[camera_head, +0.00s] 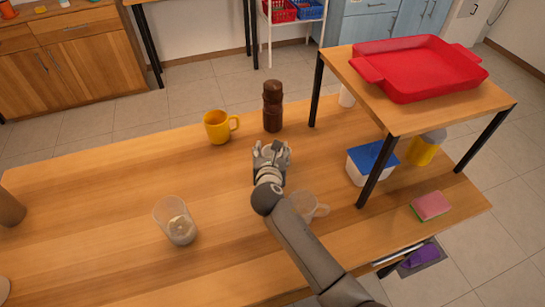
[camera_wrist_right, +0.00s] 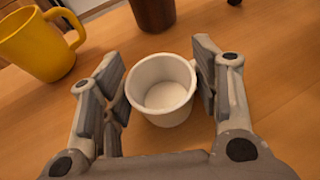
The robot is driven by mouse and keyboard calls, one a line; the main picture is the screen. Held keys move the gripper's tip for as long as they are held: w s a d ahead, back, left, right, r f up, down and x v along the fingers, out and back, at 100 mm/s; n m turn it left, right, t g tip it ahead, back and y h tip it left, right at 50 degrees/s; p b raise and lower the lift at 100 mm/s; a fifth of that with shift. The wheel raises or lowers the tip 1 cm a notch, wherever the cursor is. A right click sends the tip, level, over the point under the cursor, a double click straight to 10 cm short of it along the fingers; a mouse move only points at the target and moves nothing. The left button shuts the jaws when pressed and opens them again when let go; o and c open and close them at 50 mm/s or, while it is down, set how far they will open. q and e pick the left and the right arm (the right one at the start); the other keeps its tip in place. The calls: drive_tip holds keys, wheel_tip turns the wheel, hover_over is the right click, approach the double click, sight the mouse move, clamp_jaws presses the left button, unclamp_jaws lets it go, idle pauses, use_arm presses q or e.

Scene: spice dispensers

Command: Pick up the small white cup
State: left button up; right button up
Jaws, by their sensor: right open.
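The small white cup (camera_wrist_right: 161,92) stands upright on the wooden table in the right wrist view, its empty inside showing. My right gripper (camera_wrist_right: 160,85) is open, with one finger on each side of the cup. The right finger is very close to the cup's wall; whether it touches I cannot tell. In the head view my right gripper (camera_head: 271,152) is over the middle of the table, and the cup is mostly hidden between its fingers. My left gripper is not in view.
A yellow mug (camera_head: 217,127) and a brown bottle (camera_head: 272,106) stand just beyond the gripper. A clear glass (camera_head: 176,221) stands at left, and a clear mug (camera_head: 308,206) is beside my right arm. A raised shelf with a red tray (camera_head: 418,68) is at right.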

drive_tip(key=shift+w, duration=0.15)
drive_tip(key=c, duration=0.8)
